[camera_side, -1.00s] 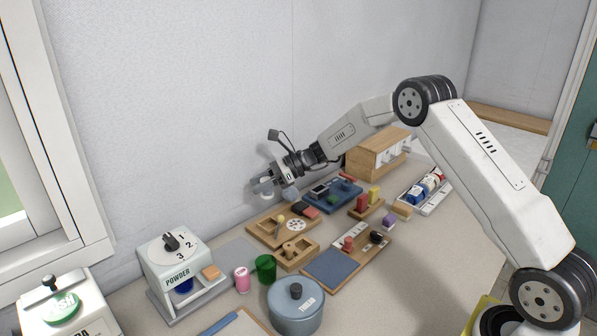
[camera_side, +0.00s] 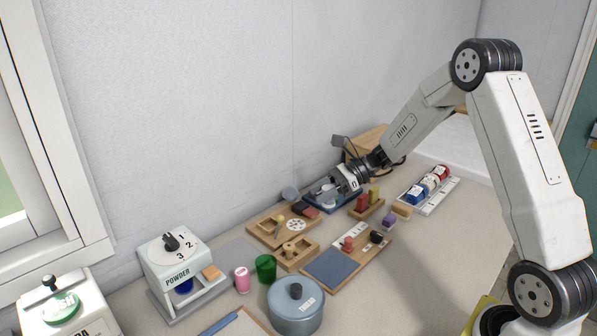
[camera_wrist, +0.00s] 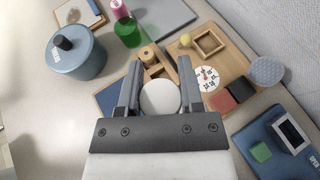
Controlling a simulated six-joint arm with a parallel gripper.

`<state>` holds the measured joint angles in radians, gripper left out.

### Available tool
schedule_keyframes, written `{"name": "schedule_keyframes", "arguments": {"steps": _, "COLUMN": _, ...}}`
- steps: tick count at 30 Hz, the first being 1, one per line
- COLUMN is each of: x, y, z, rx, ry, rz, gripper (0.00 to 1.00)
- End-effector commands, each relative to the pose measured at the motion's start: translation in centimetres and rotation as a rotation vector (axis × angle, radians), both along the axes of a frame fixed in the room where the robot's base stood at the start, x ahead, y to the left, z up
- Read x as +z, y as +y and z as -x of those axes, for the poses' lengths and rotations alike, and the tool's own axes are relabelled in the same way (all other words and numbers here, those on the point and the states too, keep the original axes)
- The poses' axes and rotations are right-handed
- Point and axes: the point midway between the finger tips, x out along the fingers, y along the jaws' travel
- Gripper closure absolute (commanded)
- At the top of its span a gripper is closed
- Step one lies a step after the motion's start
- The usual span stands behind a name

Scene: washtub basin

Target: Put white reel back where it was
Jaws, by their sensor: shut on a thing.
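My gripper (camera_side: 332,187) is shut on the white reel. In the wrist view, the reel's round white face (camera_wrist: 161,97) shows between the fingers of my gripper (camera_wrist: 159,72). A pale rack (camera_side: 437,203) at the right holds a blue reel (camera_side: 416,195) and a red reel (camera_side: 441,172). A pale-labelled part (camera_side: 430,182) shows between them; I cannot tell whether it is a separate reel.
A wooden board with a dial (camera_side: 295,226), a wooden block stand (camera_side: 367,211), and a board with a blue pad (camera_side: 337,268) lie nearby. A grey round piece (camera_side: 290,193) is by the wall. A lidded pot (camera_side: 296,309) and green cup (camera_side: 265,268) stand in front.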

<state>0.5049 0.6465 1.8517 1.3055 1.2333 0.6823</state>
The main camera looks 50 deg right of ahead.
Motion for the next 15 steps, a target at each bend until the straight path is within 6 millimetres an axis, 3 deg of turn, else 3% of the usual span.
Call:
{"name": "schedule_keyframes", "arguments": {"steps": 9, "x": 0.6, "y": -0.9, "z": 7.9, "rx": -0.002, "ry": -0.005, "rz": -0.012, "gripper": 1.0}}
{"name": "schedule_keyframes", "arguments": {"steps": 15, "x": 0.9, "y": -0.6, "z": 10.9, "rx": -0.002, "ry": -0.011, "rz": -0.023, "gripper": 1.0}}
